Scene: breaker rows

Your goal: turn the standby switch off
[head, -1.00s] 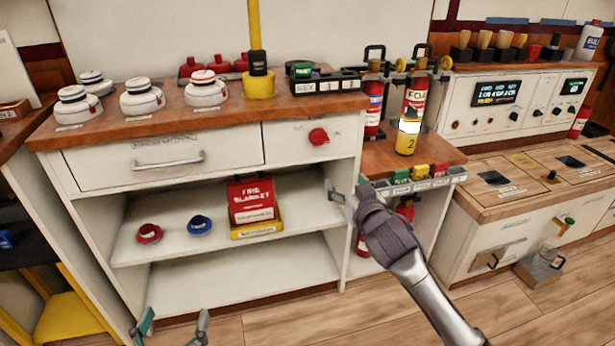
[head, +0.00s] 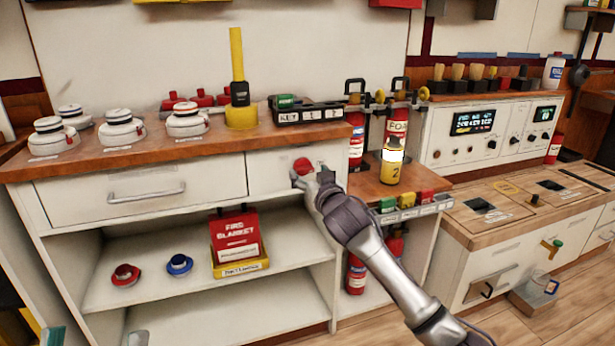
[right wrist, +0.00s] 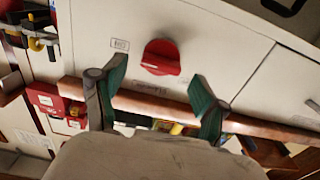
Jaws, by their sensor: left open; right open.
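The switch is a red rotary knob (head: 303,166) on the white panel right of the drawer. In the right wrist view the knob (right wrist: 161,57) has a raised grip and small labels around it, too blurred to read surely. My right gripper (head: 309,180) is in front of the panel, its fingers close to the knob and partly over it. In the wrist view the open fingers (right wrist: 155,95) stand apart, with the knob beyond and between them, not gripped. My left gripper (head: 96,338) shows only its fingertips at the bottom left, spread and empty.
A yellow post (head: 239,85) and a black key tray (head: 310,112) stand on the wooden counter (head: 190,146) above the knob. A fire blanket box (head: 236,238) sits on the shelf below.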

